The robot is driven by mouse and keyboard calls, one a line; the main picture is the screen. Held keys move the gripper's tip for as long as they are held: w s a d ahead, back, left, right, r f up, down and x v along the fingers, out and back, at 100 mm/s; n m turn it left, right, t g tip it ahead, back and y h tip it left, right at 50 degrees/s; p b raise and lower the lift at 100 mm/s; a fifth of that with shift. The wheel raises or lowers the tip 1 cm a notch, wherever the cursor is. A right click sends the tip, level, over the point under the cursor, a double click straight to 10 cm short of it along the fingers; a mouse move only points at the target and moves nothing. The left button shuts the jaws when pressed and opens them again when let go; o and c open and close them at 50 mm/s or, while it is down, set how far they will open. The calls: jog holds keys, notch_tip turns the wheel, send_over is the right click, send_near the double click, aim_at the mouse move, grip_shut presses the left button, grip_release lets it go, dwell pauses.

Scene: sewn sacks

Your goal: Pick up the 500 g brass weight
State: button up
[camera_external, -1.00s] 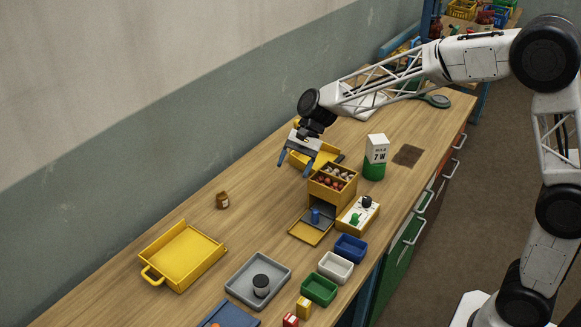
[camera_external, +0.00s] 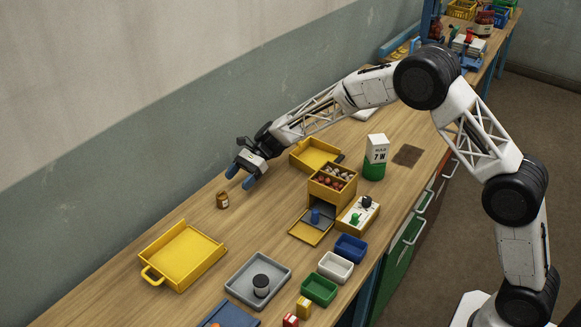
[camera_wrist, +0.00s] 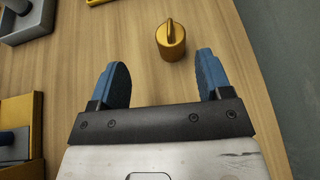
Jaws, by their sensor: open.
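The brass weight (camera_external: 222,200) is a small gold-brown cylinder standing upright on the wooden bench, near the wall side. In the wrist view the brass weight (camera_wrist: 171,40) shows a raised fin-like grip on top and lies just ahead of my fingertips, right of the middle between them. My gripper (camera_external: 241,178) is above the bench, up and to the right of the weight in the external view. Its two blue fingers (camera_wrist: 161,72) are apart with nothing between them. The weight's mass marking is not readable.
A yellow tray (camera_external: 182,256) stands to the weight's lower left. A yellow box with small round items (camera_external: 333,194) and a second yellow tray (camera_external: 316,154) stand to the right. A grey tray (camera_external: 240,293) holds a dark cylinder (camera_external: 261,285). Bench around the weight is clear.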

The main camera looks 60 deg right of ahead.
aim_at(226, 193)
jog(key=shift+w+f+m, duration=0.3)
jog(key=shift+w+f, duration=0.4)
jog(key=shift+w, duration=0.05)
jog(key=shift+x, duration=1.25)
jog(key=shift+a, duration=0.1)
jog(key=shift+x, duration=2.6)
jog(key=shift+s+f, duration=0.1)
jog(key=shift+f, duration=0.05)
jog(key=c, duration=1.3)
jog(key=shift+c, duration=0.2)
